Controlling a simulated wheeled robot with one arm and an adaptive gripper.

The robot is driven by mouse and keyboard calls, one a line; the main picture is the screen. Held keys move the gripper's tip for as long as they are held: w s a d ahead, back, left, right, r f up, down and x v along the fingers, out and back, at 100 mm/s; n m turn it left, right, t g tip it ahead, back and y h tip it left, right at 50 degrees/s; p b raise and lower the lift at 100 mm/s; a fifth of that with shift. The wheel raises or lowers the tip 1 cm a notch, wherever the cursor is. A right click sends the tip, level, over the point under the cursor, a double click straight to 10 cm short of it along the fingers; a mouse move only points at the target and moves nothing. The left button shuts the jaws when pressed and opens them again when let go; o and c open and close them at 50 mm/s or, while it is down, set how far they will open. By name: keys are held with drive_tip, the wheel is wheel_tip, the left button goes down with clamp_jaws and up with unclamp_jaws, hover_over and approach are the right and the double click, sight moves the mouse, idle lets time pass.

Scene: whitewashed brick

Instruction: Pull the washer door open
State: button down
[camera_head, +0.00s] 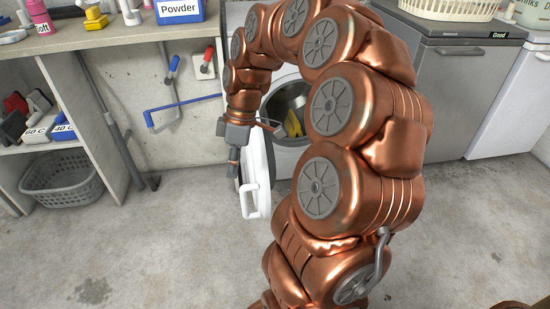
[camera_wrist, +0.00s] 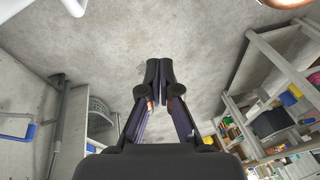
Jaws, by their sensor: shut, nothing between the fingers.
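The washer (camera_head: 284,82) is white and stands against the wall, partly hidden behind my arm. Its round white door (camera_head: 264,172) stands swung out toward the room, and the drum opening shows with something yellow inside. The door has a white handle (camera_head: 248,201) on its edge. My gripper (camera_head: 233,172) is just left of the door, pointing down, with its fingers together and empty. I cannot tell whether it touches the door. In the wrist view my gripper (camera_wrist: 158,66) shows shut fingertips over bare floor, and a white bar shows at the top left edge.
A grey basket (camera_head: 64,180) sits under the shelf at left. Blue and red valves and pipes (camera_head: 182,103) are on the wall behind my gripper. A grey appliance (camera_head: 455,85) stands at right. The floor in front is clear.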

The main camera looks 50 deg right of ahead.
drive_tip(key=s+d+f+n+t+p, duration=0.1)
drive_tip(key=d+f, duration=0.1)
drive_tip(key=d, duration=1)
drive_tip(key=s+d+f+n+t+p, duration=0.1)
drive_tip(key=d+t, duration=0.1)
drive_tip(key=d, duration=1)
drive_tip(key=w+a+f+b, duration=0.2)
drive_tip(key=w+a+f, duration=0.2)
drive_tip(key=a+f, duration=0.2)
drive_tip(key=shift+b+x, duration=0.3)
drive_tip(key=shift+x, duration=1.2)
drive_tip(key=shift+w+d, duration=0.1)
